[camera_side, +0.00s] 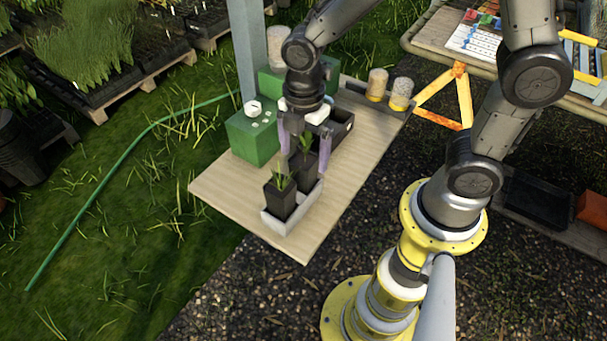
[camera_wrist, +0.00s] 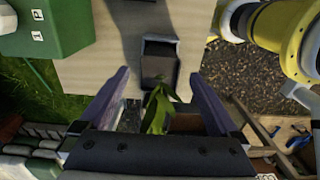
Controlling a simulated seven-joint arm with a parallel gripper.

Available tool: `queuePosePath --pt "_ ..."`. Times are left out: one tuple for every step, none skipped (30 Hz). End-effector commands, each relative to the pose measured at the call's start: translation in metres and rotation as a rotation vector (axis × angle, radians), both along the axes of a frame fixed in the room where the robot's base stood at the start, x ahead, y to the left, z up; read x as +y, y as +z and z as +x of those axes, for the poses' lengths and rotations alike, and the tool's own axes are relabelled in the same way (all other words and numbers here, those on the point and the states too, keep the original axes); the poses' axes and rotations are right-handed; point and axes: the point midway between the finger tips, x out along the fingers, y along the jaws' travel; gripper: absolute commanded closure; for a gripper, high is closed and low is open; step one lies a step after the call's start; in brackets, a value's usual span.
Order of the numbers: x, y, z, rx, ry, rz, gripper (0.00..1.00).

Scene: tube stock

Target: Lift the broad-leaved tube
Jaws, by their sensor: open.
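The broad-leaved tube (camera_side: 305,164) is a dark square pot with wide green leaves, standing upright at the back of a pale tray (camera_side: 293,217). My gripper (camera_side: 304,152) points down over it, with one lilac finger on each side of the plant. The fingers are open, and I cannot tell whether either touches the tube. In the wrist view the broad leaves (camera_wrist: 157,110) show between the open fingers (camera_wrist: 160,78), and my gripper body hides part of the plant. A second dark tube (camera_side: 280,198) with narrow, grassy leaves stands in the front of the tray.
Green boxes (camera_side: 252,137) stand close on the left, and a dark bin (camera_side: 343,128) lies just behind my gripper. Filled clear jars (camera_side: 377,85) stand at the board's back right. The wooden board (camera_side: 225,185) is bare at the front left and along the right.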

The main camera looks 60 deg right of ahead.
Motion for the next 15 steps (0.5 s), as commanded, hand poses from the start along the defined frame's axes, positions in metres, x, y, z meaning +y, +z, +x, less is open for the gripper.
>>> queuePosePath --pt "0.000 -0.009 -0.001 0.006 0.000 -0.002 0.03" --pt "0.000 -0.013 -0.001 0.006 0.000 -0.002 0.03" --pt "0.000 -0.019 0.000 0.006 0.000 -0.001 0.03" --pt "-0.001 -0.024 0.000 0.006 0.000 -0.002 0.03" --pt "0.000 -0.027 0.000 0.005 0.000 -0.001 0.03" --pt "0.000 -0.032 0.000 0.005 0.000 -0.001 0.03" --pt "0.000 -0.035 0.000 0.004 0.000 -0.001 0.03" --pt "0.000 -0.037 0.000 0.004 0.000 -0.001 0.03" --pt "0.000 -0.039 0.000 0.003 0.000 -0.001 0.03" --pt "0.000 -0.040 0.001 0.001 0.000 0.000 0.03" --pt "0.000 -0.041 0.001 0.001 0.000 0.000 0.03" --pt "0.000 -0.041 0.001 0.000 0.000 0.000 0.03" --pt "0.000 -0.041 0.001 0.000 0.000 0.000 0.03" --pt "0.000 -0.041 0.001 0.000 0.000 0.000 0.03" --pt "0.000 -0.041 0.001 0.000 0.000 0.000 0.03"
